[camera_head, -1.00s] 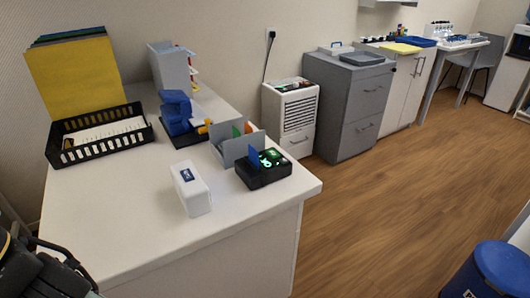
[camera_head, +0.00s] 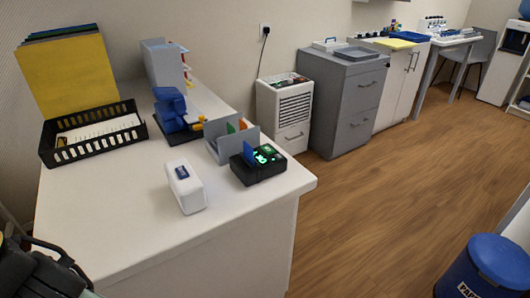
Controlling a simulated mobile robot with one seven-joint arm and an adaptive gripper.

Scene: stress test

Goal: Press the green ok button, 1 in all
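A black box-shaped device (camera_head: 257,165) with lit green markings on top sits near the right front edge of the white table. Part of my arm shows dark at the lower left corner. I cannot make out my gripper's fingers there.
A white box (camera_head: 186,187) stands left of the device, and a grey divided holder (camera_head: 229,145) behind it. A black basket (camera_head: 95,148), blue object (camera_head: 173,112) and grey stand (camera_head: 163,66) fill the back of the white table (camera_head: 135,225). A blue bin (camera_head: 497,262) stands at right; the floor between is clear.

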